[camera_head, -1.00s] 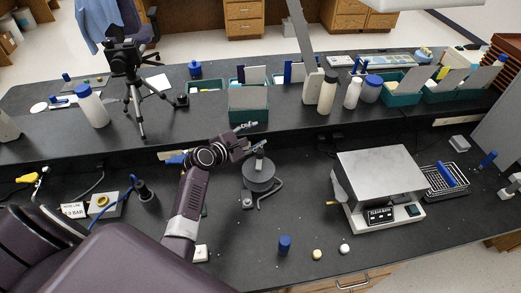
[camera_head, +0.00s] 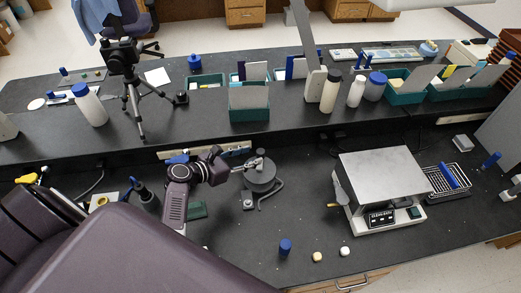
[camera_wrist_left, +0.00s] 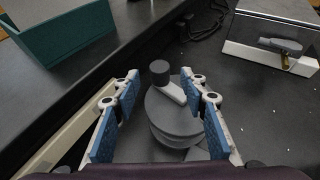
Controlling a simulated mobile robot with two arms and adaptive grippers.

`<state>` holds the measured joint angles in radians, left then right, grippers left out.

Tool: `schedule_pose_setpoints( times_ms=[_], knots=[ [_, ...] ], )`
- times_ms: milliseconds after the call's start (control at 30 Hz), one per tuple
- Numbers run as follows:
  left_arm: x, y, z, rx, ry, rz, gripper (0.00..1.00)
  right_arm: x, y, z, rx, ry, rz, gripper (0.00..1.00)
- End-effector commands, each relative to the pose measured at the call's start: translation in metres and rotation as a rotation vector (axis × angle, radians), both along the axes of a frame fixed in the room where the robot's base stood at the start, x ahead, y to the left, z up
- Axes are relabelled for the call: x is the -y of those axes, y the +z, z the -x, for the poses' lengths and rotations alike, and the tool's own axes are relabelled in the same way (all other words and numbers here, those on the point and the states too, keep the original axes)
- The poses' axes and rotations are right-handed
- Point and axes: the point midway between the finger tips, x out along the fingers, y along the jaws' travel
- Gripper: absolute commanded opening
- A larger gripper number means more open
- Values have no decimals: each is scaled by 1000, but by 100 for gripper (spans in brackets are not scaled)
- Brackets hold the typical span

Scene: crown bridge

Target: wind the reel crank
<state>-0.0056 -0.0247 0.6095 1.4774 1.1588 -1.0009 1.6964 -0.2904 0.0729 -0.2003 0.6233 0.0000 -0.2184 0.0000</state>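The reel is a grey drum (camera_head: 260,180) on the lower bench, with a grey bracket or bent rod beside it. In the left wrist view its round top (camera_wrist_left: 172,118) carries a short light-grey crank arm (camera_wrist_left: 172,92) with a dark upright knob (camera_wrist_left: 159,69). My left gripper (camera_head: 236,168) is at the reel's left side in the head view. In the left wrist view its blue-padded fingers (camera_wrist_left: 160,84) are spread, with the crank between and just beyond them. I see no finger touching the knob. My right gripper is in neither view.
A balance with a large metal box top (camera_head: 380,172) stands right of the reel. A blue-capped vial (camera_head: 285,247) is in front. The raised shelf behind holds a green bin (camera_head: 248,113) and a tripod (camera_head: 132,95).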

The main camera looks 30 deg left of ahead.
Motion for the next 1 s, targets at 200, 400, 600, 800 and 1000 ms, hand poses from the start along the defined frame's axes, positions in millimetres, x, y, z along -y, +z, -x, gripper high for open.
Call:
schedule_pose_setpoints(
  times_ms=[200, 400, 600, 800, 1000],
  knots=[
    [12, -12, -30, 1, 0, 0, 40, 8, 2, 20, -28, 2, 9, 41],
    [18, -20, -45, 0, 0, -2, 40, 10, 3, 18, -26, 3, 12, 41],
    [20, -22, -49, -1, 0, -4, 40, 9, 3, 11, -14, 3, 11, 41],
    [20, -22, -49, 0, 0, -5, 34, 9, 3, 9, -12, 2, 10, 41],
    [19, -22, -48, -1, 1, -4, 12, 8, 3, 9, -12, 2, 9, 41]
  ],
)
